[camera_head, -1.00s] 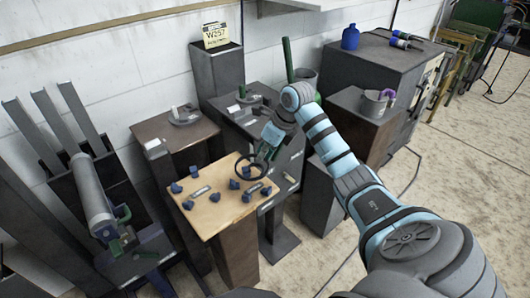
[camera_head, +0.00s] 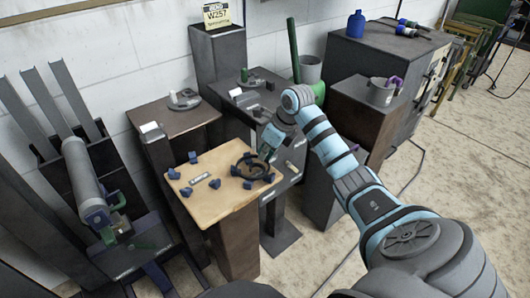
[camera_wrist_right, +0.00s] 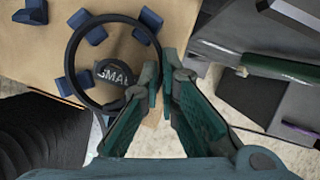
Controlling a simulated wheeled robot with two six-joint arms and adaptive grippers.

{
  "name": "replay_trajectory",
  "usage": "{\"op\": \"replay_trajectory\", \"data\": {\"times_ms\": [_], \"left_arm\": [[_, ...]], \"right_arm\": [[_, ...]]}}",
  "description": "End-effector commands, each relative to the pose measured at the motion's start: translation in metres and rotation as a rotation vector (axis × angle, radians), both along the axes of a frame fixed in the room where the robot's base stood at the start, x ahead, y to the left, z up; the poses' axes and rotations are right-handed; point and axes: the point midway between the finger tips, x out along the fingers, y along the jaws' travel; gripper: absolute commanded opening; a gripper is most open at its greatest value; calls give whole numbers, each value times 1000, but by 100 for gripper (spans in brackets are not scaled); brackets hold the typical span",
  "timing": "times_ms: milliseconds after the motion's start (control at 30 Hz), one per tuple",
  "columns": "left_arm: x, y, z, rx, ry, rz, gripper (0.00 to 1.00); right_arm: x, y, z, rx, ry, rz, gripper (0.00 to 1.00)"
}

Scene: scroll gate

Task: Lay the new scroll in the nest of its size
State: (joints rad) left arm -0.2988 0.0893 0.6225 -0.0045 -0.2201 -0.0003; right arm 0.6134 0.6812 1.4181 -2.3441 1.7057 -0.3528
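The scroll, a black ring (camera_head: 238,165), is at the right half of a light wooden board (camera_head: 211,213), among small blue blocks. In the right wrist view the ring (camera_wrist_right: 74,52) surrounds a dark round patch marked "SMAL…" (camera_wrist_right: 113,73), with blue blocks around it. My right gripper (camera_head: 268,152) reaches down to the ring's right side. In the wrist view its green fingers (camera_wrist_right: 160,78) are close together on the ring's rim. Whether the ring rests fully on the board is hard to tell. My left gripper is out of view.
Another group of blue blocks (camera_head: 187,192) surrounds a pale label (camera_head: 200,179) on the board's left half. A large grey cylinder (camera_head: 85,173) lies in a dark rack at left. Dark pedestals and a cabinet (camera_head: 375,55) stand behind. Open floor lies to the right.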

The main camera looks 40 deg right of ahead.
Motion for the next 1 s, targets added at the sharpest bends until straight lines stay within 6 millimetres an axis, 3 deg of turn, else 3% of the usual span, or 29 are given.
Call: {"op": "replay_trajectory", "data": {"times_ms": [1000], "left_arm": [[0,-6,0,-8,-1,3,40]], "right_arm": [[-1,-1,-6,-1,-1,0,0]]}}
